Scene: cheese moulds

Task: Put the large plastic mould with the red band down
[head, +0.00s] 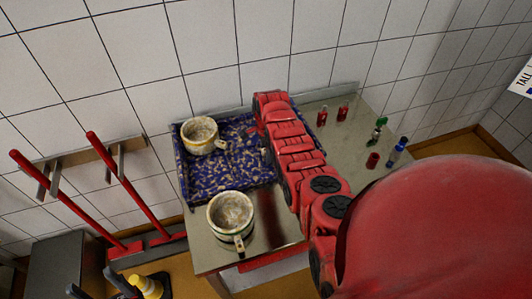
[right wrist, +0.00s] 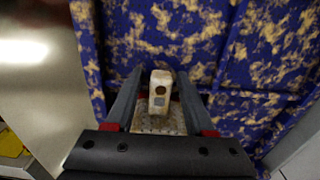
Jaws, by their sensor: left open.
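In the right wrist view my right gripper (right wrist: 160,72) points down over a blue patterned tray. Its two grey fingers flank a pale, dotted mould-like piece (right wrist: 160,123) with a whitish block (right wrist: 160,88) on it. The piece fills the space between the fingers and looks held. Small red patches show beside the finger bases; I cannot tell if they are a band. In the head view this gripper is hidden behind my red right arm. My left gripper (head: 95,284) shows only as dark, spread fingers at the lower left edge, empty.
A pale pot (head: 203,137) stands in the blue patterned tray (head: 243,179); another pot (head: 231,213) stands on the table (head: 207,259) in front. Small red, green and blue bottles (head: 396,152) stand at the right. Red-handled tools (head: 130,190) lean at the left wall.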

